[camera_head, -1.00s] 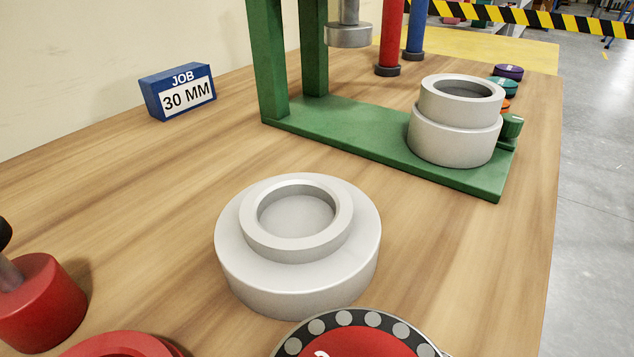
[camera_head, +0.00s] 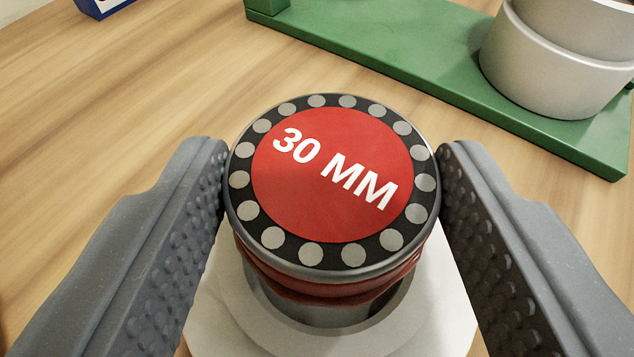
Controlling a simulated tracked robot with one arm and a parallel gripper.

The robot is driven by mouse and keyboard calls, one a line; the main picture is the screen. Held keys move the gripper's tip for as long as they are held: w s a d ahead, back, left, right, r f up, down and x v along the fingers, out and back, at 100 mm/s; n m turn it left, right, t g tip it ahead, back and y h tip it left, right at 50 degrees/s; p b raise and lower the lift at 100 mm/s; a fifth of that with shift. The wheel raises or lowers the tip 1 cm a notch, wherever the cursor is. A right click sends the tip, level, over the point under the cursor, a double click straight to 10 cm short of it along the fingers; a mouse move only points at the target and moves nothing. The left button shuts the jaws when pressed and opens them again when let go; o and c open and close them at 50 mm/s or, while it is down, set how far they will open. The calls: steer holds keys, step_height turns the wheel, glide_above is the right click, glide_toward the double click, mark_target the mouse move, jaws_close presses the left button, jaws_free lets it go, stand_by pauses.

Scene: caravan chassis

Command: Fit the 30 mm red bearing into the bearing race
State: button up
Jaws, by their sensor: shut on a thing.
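The 30 mm red bearing (camera_head: 330,175) has a red face marked "30 MM" and a dark rim with several grey rollers. My gripper (camera_head: 333,152) is shut on it, with one grey ribbed finger on each side. The bearing is directly over the light grey bearing race (camera_head: 455,315), its face tilted toward the camera. The race's ring and part of its opening show below the bearing's near side. The bearing hides the rest of the opening. I cannot tell whether the bearing's underside touches the race.
A green press base (camera_head: 400,70) lies behind the race, with a grey stepped cylinder (camera_head: 550,70) on its right end. A blue sign's corner (camera_head: 103,8) shows at the top left. The wooden table (camera_head: 110,110) is clear on the left.

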mark_target(327, 298)
steer(key=shift+f+b, duration=0.5)
steer(key=shift+f, duration=1.15)
steer(key=shift+f, duration=0.15)
steer(key=o, duration=1.2)
steer(key=shift+s+r, duration=0.2)
steer(key=p+v, duration=0.1)
steer(key=v, duration=1)
steer(key=shift+s, duration=0.35)
steer(key=shift+r, duration=0.1)
